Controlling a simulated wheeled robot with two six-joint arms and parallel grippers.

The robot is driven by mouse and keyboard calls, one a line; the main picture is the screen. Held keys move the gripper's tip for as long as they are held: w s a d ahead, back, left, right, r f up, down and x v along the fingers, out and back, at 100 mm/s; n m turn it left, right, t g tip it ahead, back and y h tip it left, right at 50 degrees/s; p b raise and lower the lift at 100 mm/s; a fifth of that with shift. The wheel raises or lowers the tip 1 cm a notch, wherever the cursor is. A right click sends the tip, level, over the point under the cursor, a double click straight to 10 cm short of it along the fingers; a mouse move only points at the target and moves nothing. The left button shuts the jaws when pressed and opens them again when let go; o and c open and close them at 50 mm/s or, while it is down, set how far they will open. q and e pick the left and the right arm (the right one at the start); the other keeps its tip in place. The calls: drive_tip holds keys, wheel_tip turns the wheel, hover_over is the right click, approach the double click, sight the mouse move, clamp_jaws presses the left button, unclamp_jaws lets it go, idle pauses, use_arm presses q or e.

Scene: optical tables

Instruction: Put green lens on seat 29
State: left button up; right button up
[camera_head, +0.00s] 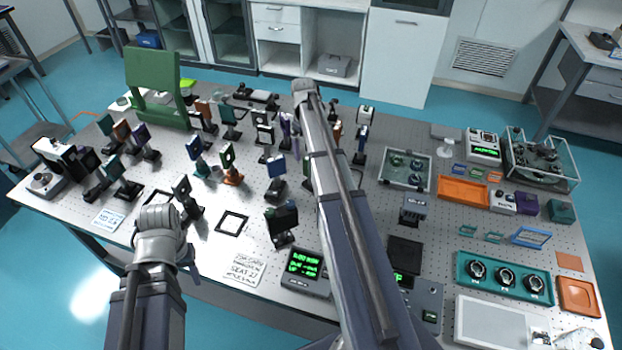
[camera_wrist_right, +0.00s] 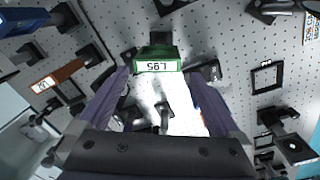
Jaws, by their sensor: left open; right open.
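In the right wrist view a green block (camera_wrist_right: 158,65) with a white printed label lies just ahead of my right gripper (camera_wrist_right: 159,76). The gripper's two fingers are spread apart, with nothing clearly held between them. I cannot tell whether this block belongs to the green lens. In the head view my right arm reaches far over the table and hides its middle; its fingertips are not clear there. My left gripper (camera_head: 168,235) is over the near left table edge, open and apart from the mounts. A square black frame (camera_head: 232,223) lies flat on the table; no seat number 29 is readable.
Many upright optical mounts crowd the left and middle. A large green stand (camera_head: 153,90) is at the back left. A handwritten card (camera_head: 242,268) and a lit display (camera_head: 305,266) lie near the front edge. A teal tray (camera_head: 504,278) and an orange tray (camera_head: 463,191) are on the right.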

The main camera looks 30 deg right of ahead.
drive_tip(key=shift+w+d+n+y, duration=0.15)
drive_tip(key=shift+d+n+y, duration=0.15)
drive_tip(key=shift+n, duration=0.4)
drive_tip(key=shift+f, duration=0.1)
drive_tip(key=shift+f+b, duration=1.2)
drive_tip(key=shift+b, duration=0.15)
drive_tip(key=f+b, duration=0.2)
drive_tip(key=s+f+b, duration=0.1)
drive_tip(key=f+b, duration=0.1)
drive_tip(key=shift+d, duration=0.1)
drive_tip(key=shift+f+b, duration=0.65)
drive_tip(key=shift+r, duration=0.1)
clamp_jaws()
